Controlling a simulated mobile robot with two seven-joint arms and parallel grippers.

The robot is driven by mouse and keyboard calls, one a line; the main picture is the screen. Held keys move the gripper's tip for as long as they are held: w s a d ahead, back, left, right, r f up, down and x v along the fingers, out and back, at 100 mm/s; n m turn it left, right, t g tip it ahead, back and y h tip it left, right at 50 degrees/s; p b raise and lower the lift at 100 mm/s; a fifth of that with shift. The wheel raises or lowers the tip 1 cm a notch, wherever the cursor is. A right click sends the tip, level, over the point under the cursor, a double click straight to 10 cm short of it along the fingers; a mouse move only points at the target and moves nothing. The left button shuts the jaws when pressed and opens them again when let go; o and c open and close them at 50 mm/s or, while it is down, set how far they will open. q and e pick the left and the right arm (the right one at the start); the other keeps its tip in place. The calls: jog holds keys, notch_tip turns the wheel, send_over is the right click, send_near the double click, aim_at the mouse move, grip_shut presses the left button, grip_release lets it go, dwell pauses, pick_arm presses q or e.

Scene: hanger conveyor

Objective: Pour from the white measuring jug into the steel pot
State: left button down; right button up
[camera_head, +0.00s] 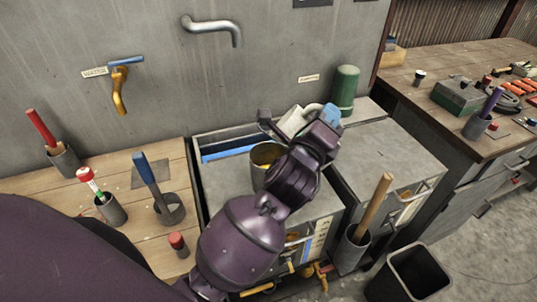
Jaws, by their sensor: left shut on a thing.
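My left gripper (296,131), on a dark purple arm, is shut on the white measuring jug (291,121). The jug is held in the air, close to the back wall. My wrist hides much of it, and its exact tilt is hard to tell. The steel pot (258,162) stands on the grey cabinet top, just below and left of the jug. Its inside looks yellowish, and my wrist covers its right side. The jug and the pot appear apart. My right gripper is not in view.
A green canister (345,88) stands at the back, right of the jug. A wooden bench (125,223) on the left holds several upright tools in cups. A wooden handle (374,207) rises from a holder at front right. A black bin (415,272) stands on the floor.

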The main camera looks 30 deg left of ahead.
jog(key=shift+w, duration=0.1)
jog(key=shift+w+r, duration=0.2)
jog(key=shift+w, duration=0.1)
pick_arm(q)
jog(key=shift+a+n, duration=0.2)
jog(key=shift+n, duration=0.1)
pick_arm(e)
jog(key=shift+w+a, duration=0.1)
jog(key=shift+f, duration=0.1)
pick_arm(q)
jog(key=shift+a+n, duration=0.25)
jog(key=shift+n, duration=0.15)
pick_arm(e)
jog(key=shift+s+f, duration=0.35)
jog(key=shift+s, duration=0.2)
pick_arm(q)
jog(key=shift+b, duration=0.3)
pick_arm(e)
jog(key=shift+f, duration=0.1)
pick_arm(q)
jog(key=shift+a+n, duration=0.2)
jog(key=shift+n, duration=0.1)
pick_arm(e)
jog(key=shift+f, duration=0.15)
